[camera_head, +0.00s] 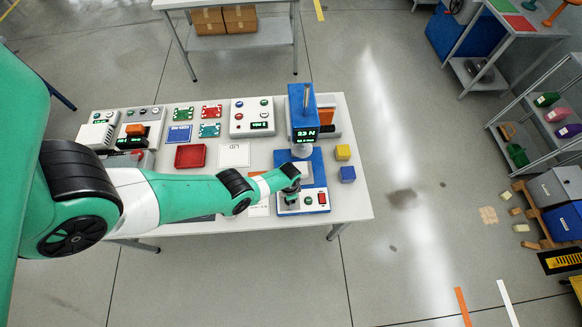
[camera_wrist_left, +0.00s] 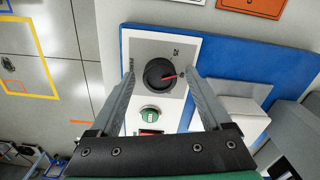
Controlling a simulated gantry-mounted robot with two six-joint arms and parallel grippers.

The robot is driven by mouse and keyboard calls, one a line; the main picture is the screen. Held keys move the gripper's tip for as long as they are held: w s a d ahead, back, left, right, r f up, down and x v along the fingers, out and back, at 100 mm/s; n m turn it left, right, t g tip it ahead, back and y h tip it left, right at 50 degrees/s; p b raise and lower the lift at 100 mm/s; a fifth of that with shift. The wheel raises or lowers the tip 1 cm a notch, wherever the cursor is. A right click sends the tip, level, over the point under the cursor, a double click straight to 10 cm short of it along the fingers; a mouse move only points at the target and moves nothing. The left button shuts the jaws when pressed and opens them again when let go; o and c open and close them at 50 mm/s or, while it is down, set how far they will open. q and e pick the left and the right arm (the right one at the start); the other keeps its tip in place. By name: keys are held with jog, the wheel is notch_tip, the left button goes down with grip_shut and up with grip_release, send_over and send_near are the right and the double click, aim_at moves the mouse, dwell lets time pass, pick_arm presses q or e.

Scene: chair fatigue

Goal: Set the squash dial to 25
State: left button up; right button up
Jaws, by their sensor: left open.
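The squash dial (camera_wrist_left: 158,75) is a round black knob with a red pointer, set on a white panel in the left wrist view. The pointer aims right and slightly up. My left gripper (camera_wrist_left: 161,73) is open, with one finger on each side of the dial; contact cannot be told. In the head view my left gripper (camera_head: 290,192) is over the front panel of the blue test machine (camera_head: 297,93) and hides the dial. My right gripper is not in view.
A green button (camera_wrist_left: 150,114) and a red-lit part (camera_wrist_left: 150,132) sit near the dial. A red tray (camera_head: 190,156) and control boxes fill the table's left side.

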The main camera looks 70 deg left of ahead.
pick_arm(q)
grip_shut()
dwell(0.5)
jog(key=shift+n, duration=0.3)
jog(key=n, duration=0.3)
jog(key=shift+n, duration=1.8)
